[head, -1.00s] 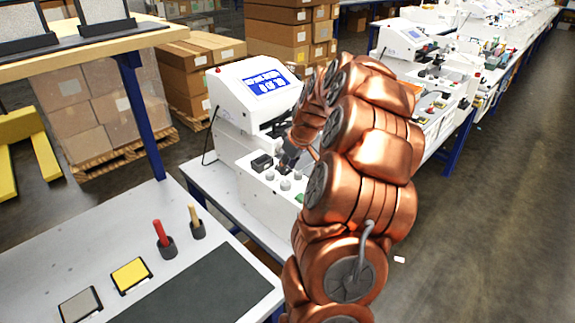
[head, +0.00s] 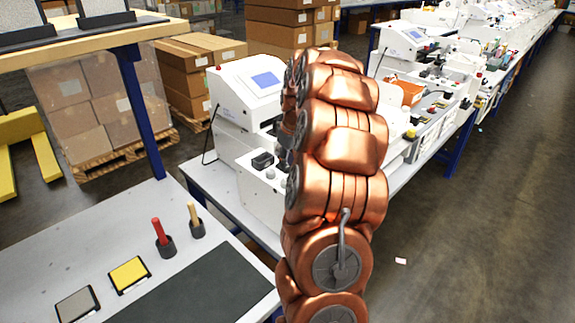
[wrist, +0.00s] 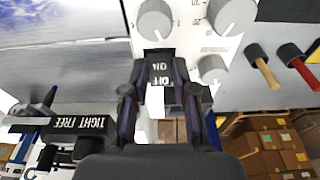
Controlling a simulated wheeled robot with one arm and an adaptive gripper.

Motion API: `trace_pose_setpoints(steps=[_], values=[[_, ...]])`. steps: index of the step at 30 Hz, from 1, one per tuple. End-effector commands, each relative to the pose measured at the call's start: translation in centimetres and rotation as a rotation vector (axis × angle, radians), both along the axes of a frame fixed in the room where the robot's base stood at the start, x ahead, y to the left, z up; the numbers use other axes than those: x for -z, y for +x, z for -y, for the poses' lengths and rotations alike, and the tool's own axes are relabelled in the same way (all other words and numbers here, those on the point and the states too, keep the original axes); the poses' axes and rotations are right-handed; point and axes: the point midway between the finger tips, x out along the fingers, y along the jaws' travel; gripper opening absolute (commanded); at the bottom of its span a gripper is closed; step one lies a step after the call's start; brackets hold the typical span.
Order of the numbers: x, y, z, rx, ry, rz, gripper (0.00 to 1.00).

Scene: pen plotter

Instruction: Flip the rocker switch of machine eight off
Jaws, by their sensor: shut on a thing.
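The white machine (head: 245,105) stands beyond my table, with its display (head: 266,82) plain blue, showing no text. I cannot read a number eight on it. In the wrist view the black rocker switch (wrist: 160,68) bears ON and OFF, upside down, beside grey knobs (wrist: 155,22). My gripper (wrist: 161,82) has a dark finger on each side of the switch, closed on it. The fingers hide the switch's sides, and its tilt is hard to tell. In the head view my arm hides the switch and most of the gripper.
A black block (head: 262,160) sits on the machine's panel. A red handle (head: 160,235) and a wooden handle (head: 194,216) stand on the near table. A TIGHT FREE label (wrist: 78,123) shows left in the wrist view. More machines line the right; open floor lies beside them.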

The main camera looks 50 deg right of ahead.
Motion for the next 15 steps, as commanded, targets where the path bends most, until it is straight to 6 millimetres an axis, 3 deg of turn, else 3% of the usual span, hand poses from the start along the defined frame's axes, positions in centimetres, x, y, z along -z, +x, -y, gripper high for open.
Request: trace_pose_setpoints(steps=[15], values=[[-0.07,0.34,0.04,0.001,0.000,-0.129,0.00]])
